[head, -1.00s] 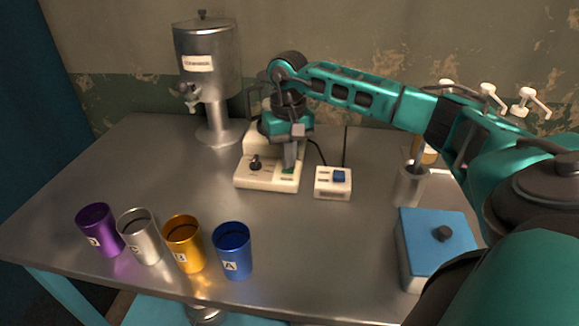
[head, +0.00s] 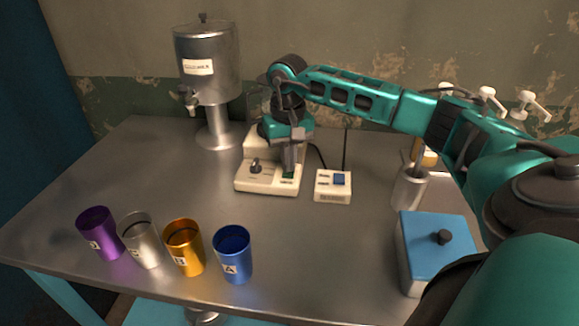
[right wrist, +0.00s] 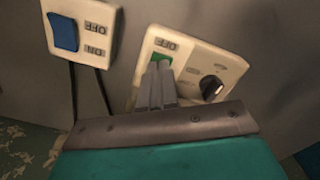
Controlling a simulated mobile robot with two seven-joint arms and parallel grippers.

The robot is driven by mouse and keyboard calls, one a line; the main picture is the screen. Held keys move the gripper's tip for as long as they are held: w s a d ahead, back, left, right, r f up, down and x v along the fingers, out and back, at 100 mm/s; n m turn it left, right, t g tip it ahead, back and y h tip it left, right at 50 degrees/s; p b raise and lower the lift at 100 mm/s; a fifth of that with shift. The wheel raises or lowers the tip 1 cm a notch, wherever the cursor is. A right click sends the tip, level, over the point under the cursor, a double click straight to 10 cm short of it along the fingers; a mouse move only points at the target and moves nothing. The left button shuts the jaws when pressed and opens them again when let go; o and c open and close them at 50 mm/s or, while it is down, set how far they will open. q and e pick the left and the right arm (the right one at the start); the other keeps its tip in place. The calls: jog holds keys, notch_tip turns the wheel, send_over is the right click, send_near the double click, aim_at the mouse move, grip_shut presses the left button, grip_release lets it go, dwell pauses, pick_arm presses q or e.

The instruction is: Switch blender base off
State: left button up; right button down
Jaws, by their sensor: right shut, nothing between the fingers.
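The blender base (head: 262,182) is a cream box with a black knob (head: 256,167) and a green switch at its front right. In the right wrist view the base (right wrist: 222,62) shows its green switch (right wrist: 161,57) beside the word OFF and its dark knob (right wrist: 211,87). My right gripper (head: 289,168) points down over the base; its fingers are shut and empty. In the right wrist view the fingertips (right wrist: 160,68) are at the green switch and partly cover it. I cannot tell whether they touch it. My left gripper is not in view.
A white box with a blue switch (head: 339,179) stands just right of the base. A metal dispenser (head: 208,75) stands behind left. Purple (head: 99,234), silver (head: 141,242), gold (head: 185,250) and blue (head: 233,257) cups line the front. A blue-lidded box (head: 425,262) is at right.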

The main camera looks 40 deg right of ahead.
jog(key=shift+r+p, duration=2)
jog(key=shift+r, duration=1)
